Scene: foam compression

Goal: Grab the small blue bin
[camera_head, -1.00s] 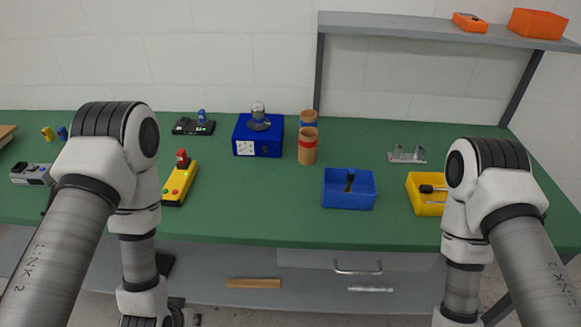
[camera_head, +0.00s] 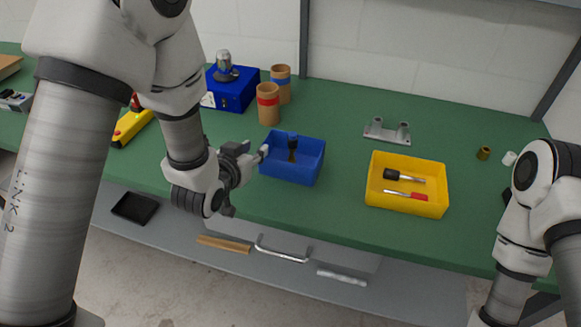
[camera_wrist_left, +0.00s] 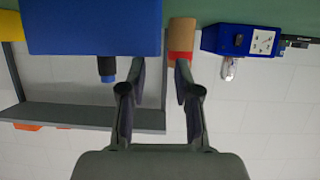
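The small blue bin (camera_head: 292,170) stands on the green workbench in the middle of the head view, with a dark-handled tool (camera_head: 292,142) upright inside it. My left gripper (camera_head: 248,178) is just left of the bin at its near left side, its fingers apart and empty. In the left wrist view, which is upside down, the bin's blue wall (camera_wrist_left: 95,28) fills the upper left, and the left gripper (camera_wrist_left: 161,70) shows open beside it. I cannot tell if a finger touches the bin. My right gripper is out of view.
A yellow bin (camera_head: 407,202) with tools stands right of the blue bin. Two cardboard tubes (camera_head: 268,108) and a blue box (camera_head: 232,92) stand behind it. A grey bracket (camera_head: 387,132) is at the back. The green bench (camera_head: 345,205) is clear between the bins.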

